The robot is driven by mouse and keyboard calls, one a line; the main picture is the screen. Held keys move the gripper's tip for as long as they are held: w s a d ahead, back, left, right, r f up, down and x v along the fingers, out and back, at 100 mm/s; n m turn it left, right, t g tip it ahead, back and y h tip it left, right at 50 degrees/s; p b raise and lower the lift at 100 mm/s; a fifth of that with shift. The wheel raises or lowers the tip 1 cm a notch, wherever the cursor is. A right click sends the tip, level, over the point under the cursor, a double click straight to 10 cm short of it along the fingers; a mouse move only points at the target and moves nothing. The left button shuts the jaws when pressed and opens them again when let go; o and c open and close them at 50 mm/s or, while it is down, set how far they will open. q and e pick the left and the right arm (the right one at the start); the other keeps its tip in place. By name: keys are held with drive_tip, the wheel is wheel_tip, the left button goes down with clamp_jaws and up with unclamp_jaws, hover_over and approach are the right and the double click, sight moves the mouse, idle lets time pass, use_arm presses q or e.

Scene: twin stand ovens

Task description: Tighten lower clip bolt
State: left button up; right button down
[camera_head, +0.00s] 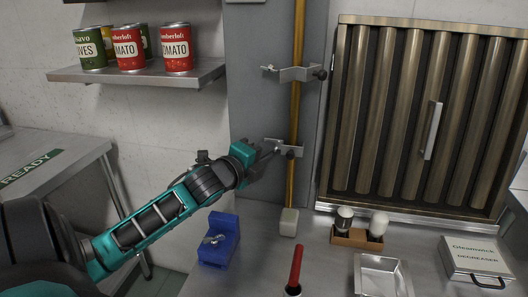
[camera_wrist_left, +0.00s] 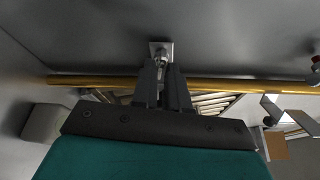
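The lower clip (camera_head: 285,148) sits on the upright gold pipe (camera_head: 293,115), low on the grey column. In the left wrist view its silver plate (camera_wrist_left: 160,47) shows beyond the fingertips, with the lower clip bolt (camera_wrist_left: 161,63) in front of it. My left gripper (camera_head: 270,153) reaches the clip from the left. In the left wrist view its two fingers (camera_wrist_left: 163,75) are close together, with the bolt between their tips. How firmly they touch it is hard to see. My right gripper is not in view.
An upper clip (camera_head: 293,74) holds the pipe higher up. A pale block (camera_head: 289,222) surrounds the pipe's foot. A blue holder (camera_head: 219,240), a red-handled tool (camera_head: 296,266), shakers in a wooden caddy (camera_head: 357,237), a metal tray (camera_head: 382,277) and a degreaser case (camera_head: 474,262) occupy the counter.

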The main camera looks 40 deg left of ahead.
use_arm(q)
drive_tip(key=shift+s+r, duration=0.1)
clamp_jaws()
drive_tip(key=shift+w+d+r+m+g+y+p, duration=0.1)
drive_tip(key=shift+m+g+y+p, duration=0.8)
drive_tip(key=shift+m, duration=0.95)
drive_tip(key=shift+w+d+r+m+g+y+p, duration=0.1)
drive_tip(key=shift+m+g+y+p, duration=0.8)
drive_tip(key=shift+m, duration=1)
drive_tip(key=shift+w+d+r+m+g+y+p, duration=0.1)
drive_tip(key=shift+m+g+y+p, duration=0.5)
drive_tip(key=shift+m+p, duration=0.9)
drive_tip(key=shift+m+b, duration=0.35)
drive_tip(key=shift+m, duration=0.1)
